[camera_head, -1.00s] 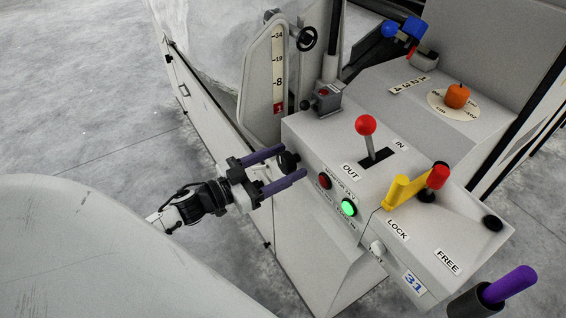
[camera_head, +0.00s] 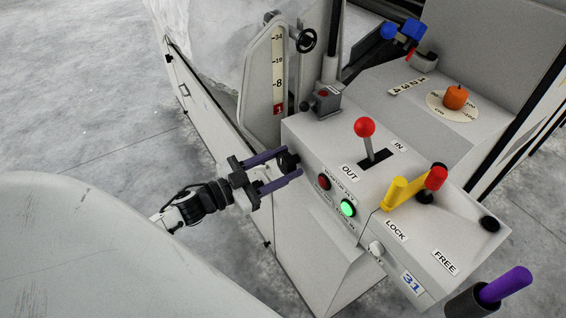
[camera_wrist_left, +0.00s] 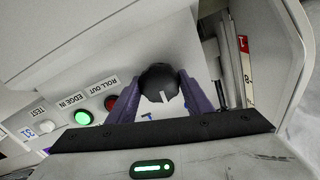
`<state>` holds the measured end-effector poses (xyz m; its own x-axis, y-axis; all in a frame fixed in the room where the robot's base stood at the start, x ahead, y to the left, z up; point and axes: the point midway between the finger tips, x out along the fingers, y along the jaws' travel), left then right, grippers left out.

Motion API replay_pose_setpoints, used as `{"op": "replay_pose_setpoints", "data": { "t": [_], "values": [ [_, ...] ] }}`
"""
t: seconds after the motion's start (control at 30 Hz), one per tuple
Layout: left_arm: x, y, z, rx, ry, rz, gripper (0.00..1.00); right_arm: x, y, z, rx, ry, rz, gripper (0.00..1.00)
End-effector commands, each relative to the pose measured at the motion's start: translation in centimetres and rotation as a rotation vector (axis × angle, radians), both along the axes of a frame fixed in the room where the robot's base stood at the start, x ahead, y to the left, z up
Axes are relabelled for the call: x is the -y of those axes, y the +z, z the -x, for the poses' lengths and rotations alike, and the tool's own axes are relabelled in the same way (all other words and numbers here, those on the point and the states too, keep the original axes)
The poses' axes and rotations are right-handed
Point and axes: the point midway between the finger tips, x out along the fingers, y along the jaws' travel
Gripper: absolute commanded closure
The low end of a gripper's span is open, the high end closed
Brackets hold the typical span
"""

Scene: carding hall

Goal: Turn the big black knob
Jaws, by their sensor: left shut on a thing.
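The big black knob (camera_head: 287,161) sits at the left end of the pale console's front face. In the left wrist view the knob (camera_wrist_left: 159,83) is round and black with a white pointer line, which points down and slightly to the right. My left gripper (camera_head: 284,164) reaches it from the left, its two purple fingers on either side of the knob. In the left wrist view the fingers of my left gripper (camera_wrist_left: 160,92) close on the knob's sides. Part of the knob is hidden by the fingers in the head view.
Beside the knob are a red button (camera_head: 323,181) and a lit green button (camera_head: 348,208). On the console (camera_head: 318,147) stand a red-balled lever (camera_head: 365,128), a yellow handle (camera_head: 396,192) and a red-topped lever (camera_head: 435,178). A handwheel (camera_head: 306,40) is behind. Open floor lies left.

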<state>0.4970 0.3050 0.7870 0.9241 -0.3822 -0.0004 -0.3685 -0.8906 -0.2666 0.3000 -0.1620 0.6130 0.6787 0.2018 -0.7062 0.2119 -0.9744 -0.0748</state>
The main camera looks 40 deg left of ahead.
Motion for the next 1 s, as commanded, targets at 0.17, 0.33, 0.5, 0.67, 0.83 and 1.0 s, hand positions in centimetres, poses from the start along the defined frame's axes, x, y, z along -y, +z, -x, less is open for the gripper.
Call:
{"op": "replay_pose_setpoints", "data": {
  "t": [0.17,0.33,0.5,0.67,0.83,1.0],
  "values": [
    [0.0,0.0,0.0,-0.002,0.0,0.004,0.49,0.0,0.0,0.0,-0.001,0.0,0.0,1.0],
    [0.0,0.0,0.0,-0.002,0.0,0.004,0.35,0.0,-0.1,0.0,-0.002,0.0,0.0,1.0],
    [0.0,0.0,0.0,-0.002,0.0,0.004,0.35,0.0,-0.1,0.1,-0.004,0.002,0.001,1.0],
    [-0.4,-0.1,0.9,-0.004,0.0,0.004,0.35,-0.1,-0.1,0.1,-0.004,0.002,0.0,1.0],
    [-1.6,-0.2,3.8,-0.006,0.0,0.004,0.35,-0.2,0.0,0.1,-0.004,0.005,-0.001,1.0],
    [-2.8,-0.2,6.9,-0.007,0.0,0.004,0.35,-0.2,0.0,0.1,-0.003,0.004,-0.001,1.0]
  ]
}}
